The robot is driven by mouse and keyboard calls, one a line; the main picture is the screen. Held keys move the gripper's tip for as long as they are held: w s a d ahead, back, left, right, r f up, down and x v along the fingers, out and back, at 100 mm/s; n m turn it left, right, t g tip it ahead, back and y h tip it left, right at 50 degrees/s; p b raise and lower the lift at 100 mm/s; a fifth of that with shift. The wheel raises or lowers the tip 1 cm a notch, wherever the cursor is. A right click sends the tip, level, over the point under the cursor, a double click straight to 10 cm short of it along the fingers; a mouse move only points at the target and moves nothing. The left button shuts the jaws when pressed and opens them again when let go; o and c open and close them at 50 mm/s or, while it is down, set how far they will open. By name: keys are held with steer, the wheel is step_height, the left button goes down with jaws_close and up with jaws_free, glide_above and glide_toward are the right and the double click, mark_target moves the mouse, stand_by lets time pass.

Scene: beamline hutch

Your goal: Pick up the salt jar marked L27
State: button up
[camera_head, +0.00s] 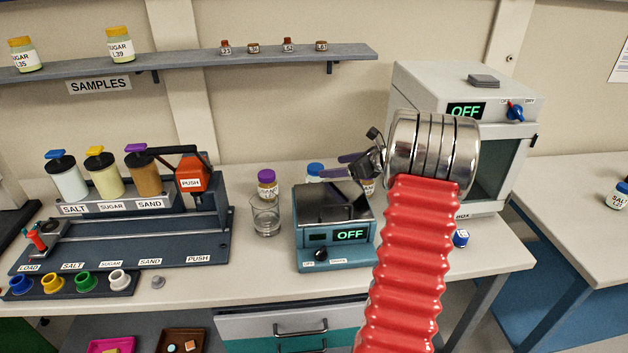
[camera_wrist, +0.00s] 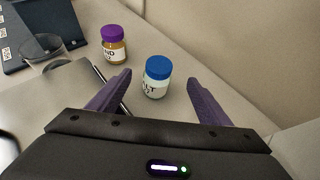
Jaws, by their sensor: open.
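A salt jar with a blue lid (camera_wrist: 155,77) stands upright on the bench in the wrist view, between and beyond the purple fingers of my gripper (camera_wrist: 159,80). Its label is partly readable as "LT"; I cannot read its number. In the head view its blue lid (camera_head: 315,168) shows behind the balance, near my gripper (camera_head: 343,165). My gripper is open and holds nothing. Another blue-lidded salt jar (camera_head: 618,196) stands on the right-hand bench, its number too small to read surely. A blue-lidded item (camera_head: 461,238) sits low by the oven, partly hidden by my arm.
A purple-lidded sand jar (camera_wrist: 113,44) and a glass beaker (camera_head: 265,216) stand left of the salt jar. The balance (camera_head: 312,255), reading OFF, is in front. A drying oven (camera_head: 420,85) stands right. A dispenser rack (camera_head: 130,235) fills the left bench.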

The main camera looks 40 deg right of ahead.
mark_target(318, 168)
steer(key=shift+w, duration=0.1)
steer(key=shift+x, duration=1.1)
steer(key=shift+x, duration=2.6)
steer(key=shift+a+r, duration=0.1)
steer(key=shift+r, duration=0.05)
jaws_close()
